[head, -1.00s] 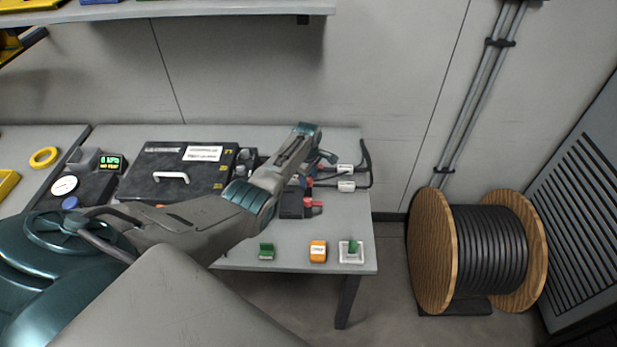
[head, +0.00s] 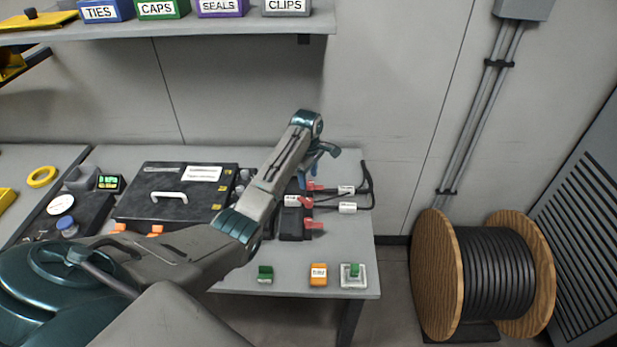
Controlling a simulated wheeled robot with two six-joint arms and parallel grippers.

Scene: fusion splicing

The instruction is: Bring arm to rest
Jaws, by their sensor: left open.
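My left arm comes in from the lower left and reaches over the workbench (head: 225,283). Its wrist bends at the top, and my left gripper (head: 326,160) points downward to the right of it, above the back of the bench. The gripper is open and partly hidden behind the wrist; I see nothing held in it. Near it, the red clamps (head: 312,224) sit on a dark block, and black cables (head: 367,180) with white labels run to their right. My right gripper is not in view.
A black case (head: 170,205) lies on the bench behind my forearm. A green piece (head: 265,273), an orange block (head: 318,274) and a white tray (head: 353,283) line the front edge. A cable drum (head: 437,275) stands on the floor at right. Labelled bins (head: 220,8) sit on the shelf.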

